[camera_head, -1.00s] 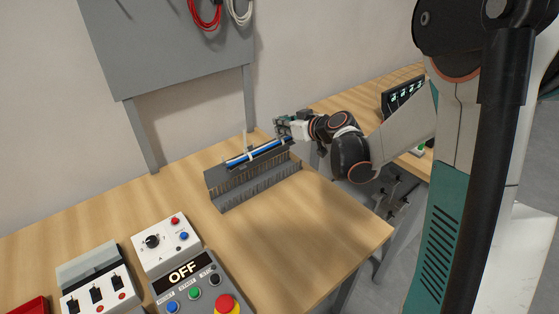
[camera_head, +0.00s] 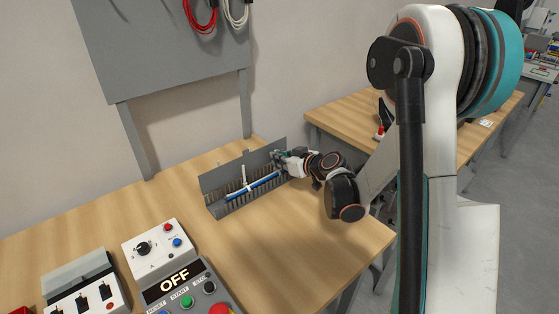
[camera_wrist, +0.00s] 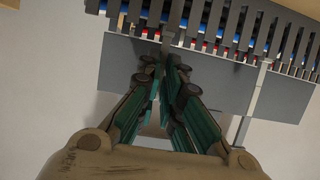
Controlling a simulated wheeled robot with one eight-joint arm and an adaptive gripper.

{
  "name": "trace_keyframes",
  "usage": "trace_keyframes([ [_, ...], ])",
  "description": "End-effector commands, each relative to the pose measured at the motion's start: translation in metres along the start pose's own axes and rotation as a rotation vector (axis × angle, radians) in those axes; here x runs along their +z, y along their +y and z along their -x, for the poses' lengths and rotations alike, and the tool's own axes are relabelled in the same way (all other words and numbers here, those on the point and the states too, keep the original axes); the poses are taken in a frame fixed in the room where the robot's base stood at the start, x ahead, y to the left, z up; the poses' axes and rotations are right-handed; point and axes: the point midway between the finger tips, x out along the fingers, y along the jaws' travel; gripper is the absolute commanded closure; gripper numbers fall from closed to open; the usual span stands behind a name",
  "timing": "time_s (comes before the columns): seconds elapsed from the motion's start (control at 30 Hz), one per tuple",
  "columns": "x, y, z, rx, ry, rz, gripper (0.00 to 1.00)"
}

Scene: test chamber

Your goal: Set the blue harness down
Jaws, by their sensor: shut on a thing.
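The blue harness (camera_head: 262,183) is a thin bundle of blue with white bands. It lies lengthwise inside the grey slotted duct (camera_head: 218,181), low between its back wall and front comb, tilted a little up to the right. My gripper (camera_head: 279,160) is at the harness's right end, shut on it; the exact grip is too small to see. In the wrist view my gripper's green-padded fingers (camera_wrist: 168,75) come together close to the duct's grey wall (camera_wrist: 210,80). Blue and red bits show between the comb teeth, partly hidden.
A control box reading OFF (camera_head: 176,283) and a switch box (camera_head: 85,288) stand at the front left of the wooden table (camera_head: 290,225). The grey board (camera_head: 165,50) with red and white cables is behind. The table right of the duct is clear.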

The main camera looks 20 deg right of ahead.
Motion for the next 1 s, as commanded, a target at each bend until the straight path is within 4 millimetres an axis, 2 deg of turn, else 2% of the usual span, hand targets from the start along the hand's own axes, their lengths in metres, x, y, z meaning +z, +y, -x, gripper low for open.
trace_keyframes([
  [0.2,0.003,0.0,-0.002,0.0,0.0,-0.001,1.0],
  [0.23,0.003,0.0,-0.001,0.0,0.0,0.0,0.87],
  [0.3,0.002,0.0,-0.001,0.0,0.0,0.0,0.73],
  [0.73,-0.002,0.0,0.001,0.0,0.0,0.0,0.73],
  [0.87,-0.002,0.001,0.02,0.003,0.0,-0.002,0.73],
  [1.0,-0.003,0.001,0.05,0.003,0.0,-0.002,0.73],
])
